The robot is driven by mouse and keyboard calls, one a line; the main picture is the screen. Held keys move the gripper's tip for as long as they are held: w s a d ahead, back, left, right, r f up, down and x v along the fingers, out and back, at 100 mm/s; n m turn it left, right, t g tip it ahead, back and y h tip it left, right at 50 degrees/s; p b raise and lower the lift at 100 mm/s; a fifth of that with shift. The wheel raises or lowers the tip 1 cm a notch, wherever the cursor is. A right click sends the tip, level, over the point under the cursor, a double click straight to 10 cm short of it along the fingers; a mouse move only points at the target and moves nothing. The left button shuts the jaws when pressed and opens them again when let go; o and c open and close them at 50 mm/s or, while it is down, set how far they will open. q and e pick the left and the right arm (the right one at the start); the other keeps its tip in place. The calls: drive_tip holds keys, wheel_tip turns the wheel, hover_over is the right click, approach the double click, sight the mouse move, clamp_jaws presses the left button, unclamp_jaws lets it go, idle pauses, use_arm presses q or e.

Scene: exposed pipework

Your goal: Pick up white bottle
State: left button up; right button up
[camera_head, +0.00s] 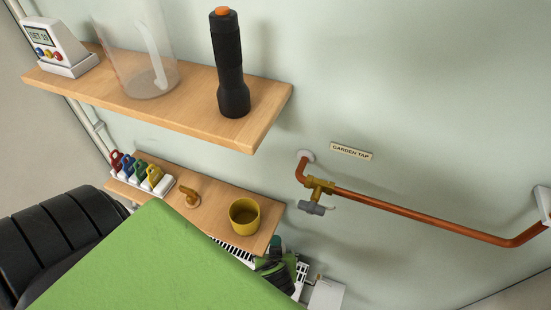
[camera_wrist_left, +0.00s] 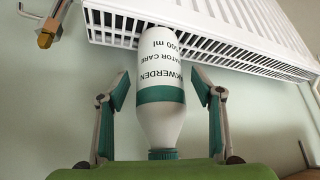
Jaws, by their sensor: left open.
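The white bottle (camera_wrist_left: 160,115) is in the middle of the left wrist view. It has a green band, upside-down dark print and a green cap nearest the camera; its far end is in front of the radiator. My left gripper (camera_wrist_left: 160,88) is open, with one finger on each side of the bottle and a visible gap on both sides. I cannot make out the bottle in the head view, where a large green part of my arm covers the lower middle. My right gripper is in neither view.
A white radiator (camera_wrist_left: 225,35) is close behind the bottle; a brass fitting (camera_wrist_left: 46,38) is at upper left. In the head view, the upper shelf (camera_head: 190,105) holds a clear jug (camera_head: 135,45) and black flashlight (camera_head: 230,65). The lower shelf (camera_head: 215,212) holds a yellow cup (camera_head: 244,216). A copper pipe (camera_head: 420,218) runs right.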

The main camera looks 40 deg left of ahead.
use_arm(q)
drive_tip(key=shift+x, duration=0.75)
drive_tip(key=shift+d+r, duration=0.1)
drive_tip(key=c, duration=1.7)
drive_tip(key=shift+o, duration=0.2)
